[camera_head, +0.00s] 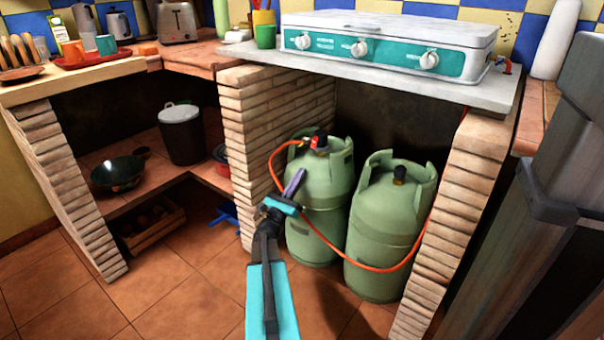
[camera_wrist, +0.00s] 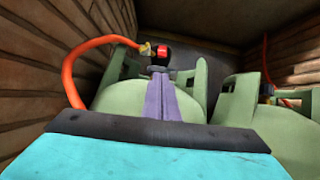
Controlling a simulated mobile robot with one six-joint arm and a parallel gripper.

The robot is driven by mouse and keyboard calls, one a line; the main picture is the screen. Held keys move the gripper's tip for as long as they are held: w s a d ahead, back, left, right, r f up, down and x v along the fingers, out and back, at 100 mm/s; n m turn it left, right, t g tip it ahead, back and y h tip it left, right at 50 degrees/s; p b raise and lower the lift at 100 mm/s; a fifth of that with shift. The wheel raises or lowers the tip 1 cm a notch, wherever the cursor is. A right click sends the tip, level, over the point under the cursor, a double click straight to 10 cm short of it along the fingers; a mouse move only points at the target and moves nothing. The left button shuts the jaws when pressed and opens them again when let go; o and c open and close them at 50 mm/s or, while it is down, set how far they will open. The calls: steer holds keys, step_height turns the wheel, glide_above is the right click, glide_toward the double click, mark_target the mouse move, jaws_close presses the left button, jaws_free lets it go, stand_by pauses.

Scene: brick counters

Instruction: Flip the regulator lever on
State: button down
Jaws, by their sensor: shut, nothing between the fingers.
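The regulator (camera_head: 319,141) is a black fitting with a red lever (camera_head: 313,142) on top of the left green gas bottle (camera_head: 325,180). An orange hose (camera_head: 272,163) runs from it. In the wrist view the red lever (camera_wrist: 162,50) and black regulator (camera_wrist: 157,58) show just beyond my fingertips. My gripper (camera_head: 300,172) is shut and empty, with its purple fingers pressed together. It is in front of the left bottle, below and left of the regulator. In the wrist view the fingers (camera_wrist: 159,75) point at the regulator, and I cannot tell whether they touch it.
A second green bottle (camera_head: 388,225) stands to the right, with the orange hose crossing its front. Brick pillars (camera_head: 243,125) and (camera_head: 462,215) flank the opening. A counter slab (camera_head: 380,78) with a white stove (camera_head: 395,40) lies overhead. Tiled floor in front is clear.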

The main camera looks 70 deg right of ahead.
mark_target(315, 142)
steer(key=b+x, duration=0.2)
steer(key=x, duration=0.5)
steer(key=shift+d+r, duration=0.1)
steer(key=shift+d, duration=0.2)
steer(key=shift+b+x, duration=0.3)
steer(key=shift+x, duration=0.5)
steer(key=shift+s, duration=0.1)
steer(key=shift+s, duration=0.1)
steer(key=shift+a+r+p, duration=0.1)
steer(key=shift+r+p, duration=0.1)
steer(key=shift+p, duration=0.15)
